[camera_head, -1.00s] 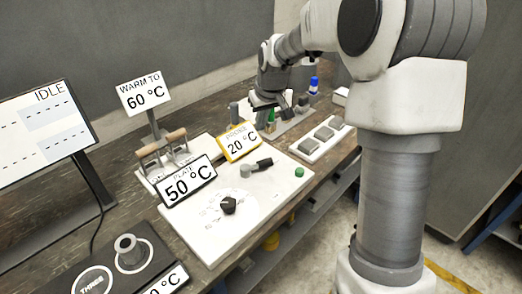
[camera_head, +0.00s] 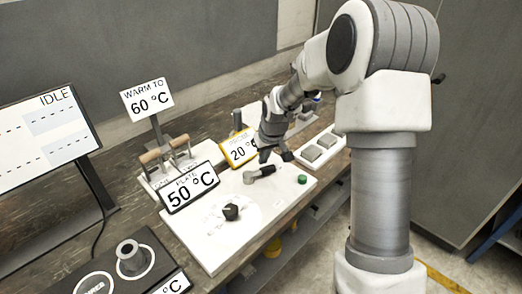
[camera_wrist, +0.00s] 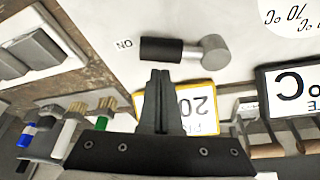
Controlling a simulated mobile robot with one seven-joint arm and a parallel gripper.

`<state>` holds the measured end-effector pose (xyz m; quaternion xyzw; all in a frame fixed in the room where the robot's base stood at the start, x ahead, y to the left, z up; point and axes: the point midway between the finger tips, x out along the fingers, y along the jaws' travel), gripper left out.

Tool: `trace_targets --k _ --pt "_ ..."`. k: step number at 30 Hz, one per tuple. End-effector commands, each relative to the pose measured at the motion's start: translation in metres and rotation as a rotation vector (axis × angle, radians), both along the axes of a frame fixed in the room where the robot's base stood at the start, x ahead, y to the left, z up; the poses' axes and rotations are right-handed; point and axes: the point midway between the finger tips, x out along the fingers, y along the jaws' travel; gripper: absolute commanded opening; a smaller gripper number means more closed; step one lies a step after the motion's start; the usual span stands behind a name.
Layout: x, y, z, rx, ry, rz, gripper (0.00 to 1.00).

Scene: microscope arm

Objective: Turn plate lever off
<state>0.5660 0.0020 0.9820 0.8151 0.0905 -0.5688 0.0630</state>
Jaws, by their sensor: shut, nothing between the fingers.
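The white plate unit (camera_head: 245,232) sits on the bench with a sign reading 50 °C (camera_head: 190,187). Its lever has a black grip (camera_head: 265,171) on a grey pivot. In the wrist view the black lever grip (camera_wrist: 161,49) lies sideways, its tip by a printed "ON", with the grey pivot (camera_wrist: 212,50) at the other end. My gripper (camera_head: 275,157) is just beyond the lever in the head view. In the wrist view its fingertips (camera_wrist: 160,73) are together, empty, and close to the grip; I cannot tell whether they touch.
A yellow-framed 20 °C sign (camera_head: 238,148) stands close behind the gripper. A black knob (camera_head: 231,211) and green button (camera_head: 302,179) are on the plate. A tray of grey blocks (camera_head: 320,148) lies to the right. Brushes and bottles (camera_wrist: 72,122) show in the wrist view.

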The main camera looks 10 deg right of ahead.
Motion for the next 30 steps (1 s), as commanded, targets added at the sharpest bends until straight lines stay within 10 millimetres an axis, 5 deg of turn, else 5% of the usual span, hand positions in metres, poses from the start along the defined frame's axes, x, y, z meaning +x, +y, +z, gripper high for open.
trace_targets --k 30 --pt "-0.0088 -0.0031 -0.0007 -0.001 -0.001 -0.088 0.00"
